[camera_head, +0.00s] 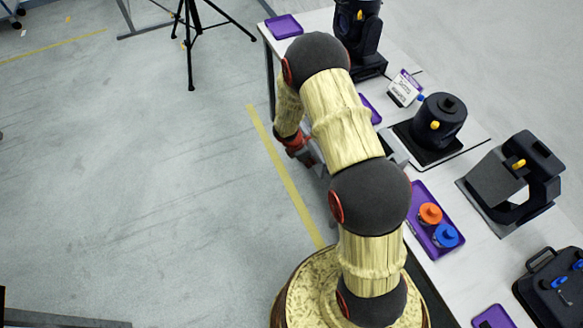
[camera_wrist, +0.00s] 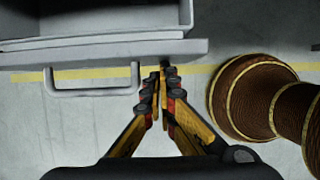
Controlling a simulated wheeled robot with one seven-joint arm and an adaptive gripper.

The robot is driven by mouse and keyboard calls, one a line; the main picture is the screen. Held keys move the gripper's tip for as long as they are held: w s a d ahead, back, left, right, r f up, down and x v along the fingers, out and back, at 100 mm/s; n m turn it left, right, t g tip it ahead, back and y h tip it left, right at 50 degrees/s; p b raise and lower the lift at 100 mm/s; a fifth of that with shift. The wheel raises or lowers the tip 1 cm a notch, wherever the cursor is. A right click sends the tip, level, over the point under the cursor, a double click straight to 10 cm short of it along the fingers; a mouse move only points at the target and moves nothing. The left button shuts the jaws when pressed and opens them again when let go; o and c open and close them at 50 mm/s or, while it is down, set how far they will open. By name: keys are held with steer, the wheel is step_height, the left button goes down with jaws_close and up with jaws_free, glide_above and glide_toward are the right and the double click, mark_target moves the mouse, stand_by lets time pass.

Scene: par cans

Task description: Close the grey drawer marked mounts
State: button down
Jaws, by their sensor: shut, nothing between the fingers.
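A grey drawer (camera_wrist: 100,52) shows at the top of the wrist view, pulled out so that part of its inside is visible. Its pale bar handle (camera_wrist: 92,92) sticks out from the front panel. No marking on it can be read here. My gripper (camera_wrist: 162,72) is shut and empty. Its fingertips are at the lower edge of the drawer front, just right of the handle; I cannot tell whether they touch it. In the head view my gripper (camera_head: 308,152) is partly hidden by my arm beside the table, and my arm hides most of the drawer area.
The white table (camera_head: 480,232) carries dark stage lights (camera_head: 437,122), a purple tray (camera_head: 425,205) with orange and blue items, a small sign (camera_head: 405,88) and a black case (camera_head: 552,285). A black tripod (camera_head: 190,45) stands on the floor at the back. The floor at left is open.

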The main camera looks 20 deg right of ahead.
steer(key=d+p, duration=0.1)
steer(key=d, duration=0.9)
steer(key=a, duration=0.4)
steer(key=shift+w+a+r, duration=0.1)
steer(key=shift+a+r, duration=0.15)
steer(key=shift+r, duration=0.15)
steer(key=p+v, duration=0.3)
steer(key=v, duration=0.6)
